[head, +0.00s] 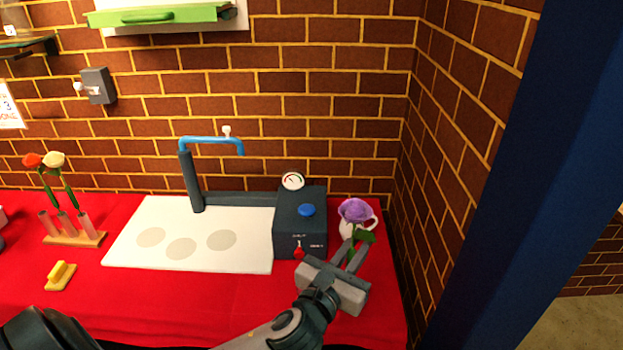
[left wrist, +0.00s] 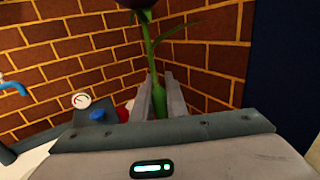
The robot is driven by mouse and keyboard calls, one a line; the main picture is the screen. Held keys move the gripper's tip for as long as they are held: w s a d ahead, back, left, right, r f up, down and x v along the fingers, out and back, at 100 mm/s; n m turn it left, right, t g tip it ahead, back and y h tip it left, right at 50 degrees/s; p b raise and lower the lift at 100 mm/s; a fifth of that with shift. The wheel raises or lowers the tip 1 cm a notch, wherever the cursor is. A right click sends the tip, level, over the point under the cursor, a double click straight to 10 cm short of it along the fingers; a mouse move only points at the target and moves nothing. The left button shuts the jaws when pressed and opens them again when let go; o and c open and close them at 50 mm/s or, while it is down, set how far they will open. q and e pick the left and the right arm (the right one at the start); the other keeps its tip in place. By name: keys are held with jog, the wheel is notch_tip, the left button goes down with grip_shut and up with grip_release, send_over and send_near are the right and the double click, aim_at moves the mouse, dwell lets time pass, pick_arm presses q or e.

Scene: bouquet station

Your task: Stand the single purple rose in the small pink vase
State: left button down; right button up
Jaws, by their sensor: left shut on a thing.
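The purple rose (head: 355,210) is upright at the right end of the table, with green leaves below its bloom. My left gripper (head: 353,256) is shut on its stem. In the left wrist view the green stem (left wrist: 149,45) runs up from between the fingers (left wrist: 158,95), and the dark bloom is cut off at the top edge. I cannot make out a small pink vase for certain; a pink thing (head: 2,216) is cut off at the left edge of the head view. My right gripper is not in view.
A white jug (head: 346,230) stands behind the rose, partly hidden. A dark machine (head: 300,222) with a gauge, blue button and red lever is beside my gripper. A white board (head: 190,258) lies left of it. A wooden rack (head: 85,239) holds pinkish tubes and two flowers.

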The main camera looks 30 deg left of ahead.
pick_arm(q)
jog(key=w+a+r+n+y+p, duration=0.2)
jog(key=w+a+y+p, duration=0.1)
jog(key=a, duration=0.5)
jog(key=w+a+r+n+g+y+p, duration=0.1)
jog(key=w+a+r+y+p, duration=0.1)
jog(key=a+p, duration=0.4)
jog(key=shift+w+a+r+n+y, duration=0.4)
jog(key=shift+w+a+r, duration=0.35)
jog(key=shift+a, duration=0.3)
jog(key=shift+f, duration=0.2)
